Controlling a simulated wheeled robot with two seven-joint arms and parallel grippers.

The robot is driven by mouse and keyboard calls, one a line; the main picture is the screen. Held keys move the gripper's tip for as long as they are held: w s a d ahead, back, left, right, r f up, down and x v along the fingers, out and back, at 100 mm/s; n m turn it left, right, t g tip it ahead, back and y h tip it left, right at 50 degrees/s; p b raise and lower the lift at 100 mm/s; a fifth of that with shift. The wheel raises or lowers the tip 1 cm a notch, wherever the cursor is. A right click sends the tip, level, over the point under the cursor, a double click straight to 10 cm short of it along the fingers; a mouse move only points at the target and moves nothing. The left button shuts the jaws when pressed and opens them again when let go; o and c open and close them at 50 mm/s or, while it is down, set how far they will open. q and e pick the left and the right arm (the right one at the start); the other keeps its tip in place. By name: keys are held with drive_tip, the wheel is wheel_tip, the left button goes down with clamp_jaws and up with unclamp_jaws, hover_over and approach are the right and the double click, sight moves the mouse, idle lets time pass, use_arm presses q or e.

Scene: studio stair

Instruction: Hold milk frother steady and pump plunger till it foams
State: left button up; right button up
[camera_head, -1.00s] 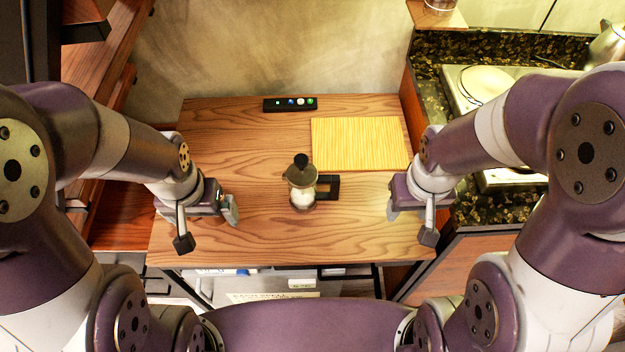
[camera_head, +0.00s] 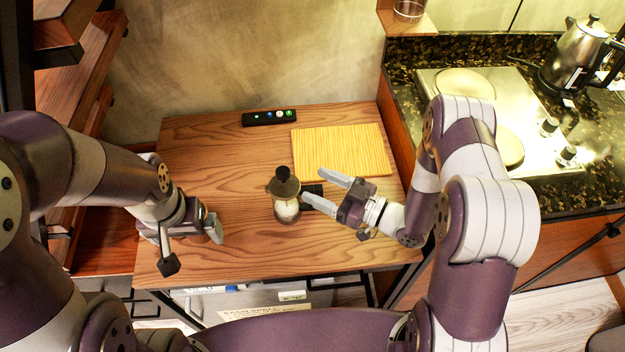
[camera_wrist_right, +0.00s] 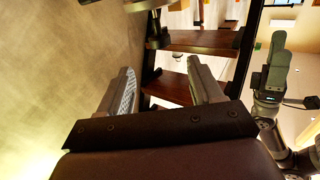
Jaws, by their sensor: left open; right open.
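The milk frother (camera_head: 287,208) stands upright on the wooden table, a glass jar with white contents, a metal lid and a black plunger knob (camera_head: 282,173) on top. Its dark handle (camera_head: 313,191) points right. My right gripper (camera_head: 313,185) is open and empty, just right of the frother, its fingers pointing left at the handle and partly covering it. In the right wrist view, the knob (camera_wrist_right: 157,32) seems to show upside down at the top edge. My left gripper (camera_head: 192,248) is open and empty near the table's left side; it also shows in that wrist view (camera_wrist_right: 272,75).
A yellow striped board (camera_head: 340,148) lies behind the frother, and a black strip with buttons (camera_head: 269,117) near the wall. A counter with a hob (camera_head: 500,110) and kettle (camera_head: 580,55) is on the right. Wooden shelves (camera_head: 75,75) stand left. The table between left gripper and frother is clear.

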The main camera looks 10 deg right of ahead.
sight(277, 168)
drive_tip(key=x, duration=1.1)
drive_tip(key=shift+w+a, duration=0.1)
drive_tip(key=shift+a, duration=0.15)
clamp_jaws()
drive_tip(key=shift+c, duration=1.2)
unclamp_jaws()
drive_tip(key=c, duration=0.9)
drive_tip(key=o, duration=1.2)
